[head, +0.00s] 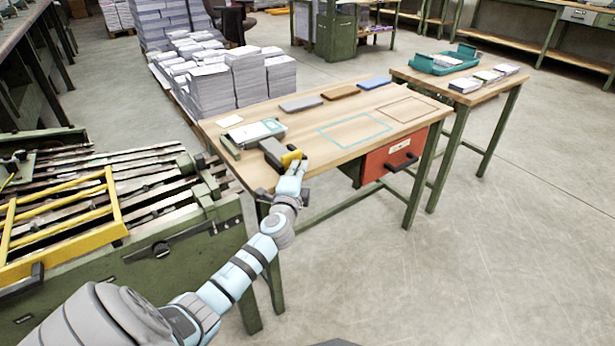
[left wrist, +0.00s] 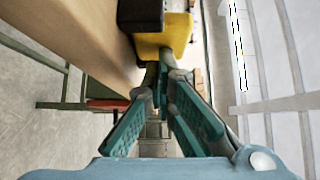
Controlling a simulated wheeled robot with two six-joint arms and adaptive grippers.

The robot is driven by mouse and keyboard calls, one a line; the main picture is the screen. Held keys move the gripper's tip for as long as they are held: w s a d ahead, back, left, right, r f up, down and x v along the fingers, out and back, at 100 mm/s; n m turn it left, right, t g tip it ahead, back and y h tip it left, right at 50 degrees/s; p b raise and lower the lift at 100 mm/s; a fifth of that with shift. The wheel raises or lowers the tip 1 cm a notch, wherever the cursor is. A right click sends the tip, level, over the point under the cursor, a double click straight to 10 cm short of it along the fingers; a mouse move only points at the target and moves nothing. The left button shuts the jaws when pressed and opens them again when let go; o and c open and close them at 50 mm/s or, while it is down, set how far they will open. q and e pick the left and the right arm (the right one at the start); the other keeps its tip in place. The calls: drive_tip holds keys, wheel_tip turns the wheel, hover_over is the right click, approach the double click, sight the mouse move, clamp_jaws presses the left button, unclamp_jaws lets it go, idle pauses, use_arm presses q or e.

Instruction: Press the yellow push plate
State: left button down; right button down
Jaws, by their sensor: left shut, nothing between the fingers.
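The yellow push plate (head: 289,158) is on the near end of a dark block (head: 273,149) at the front left edge of the wooden table. My left gripper (head: 295,167) is shut and empty, right in front of the plate. In the left wrist view the yellow plate (left wrist: 178,36) is at the top, with the dark block (left wrist: 140,14) behind it. The shut fingertips (left wrist: 160,72) overlap the lower edge of the plate there; I cannot tell whether they touch it. The right gripper is not in view.
The wooden table (head: 300,123) also holds a pale blue-grey device (head: 258,133) and several flat pads at the back. A red drawer (head: 392,155) hangs under its front right. A green machine (head: 150,262) with a yellow frame (head: 113,203) stands at the left.

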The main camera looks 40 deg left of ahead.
use_arm(q)
drive_tip(key=shift+a+r, duration=0.1)
drive_tip(key=shift+a, duration=0.05)
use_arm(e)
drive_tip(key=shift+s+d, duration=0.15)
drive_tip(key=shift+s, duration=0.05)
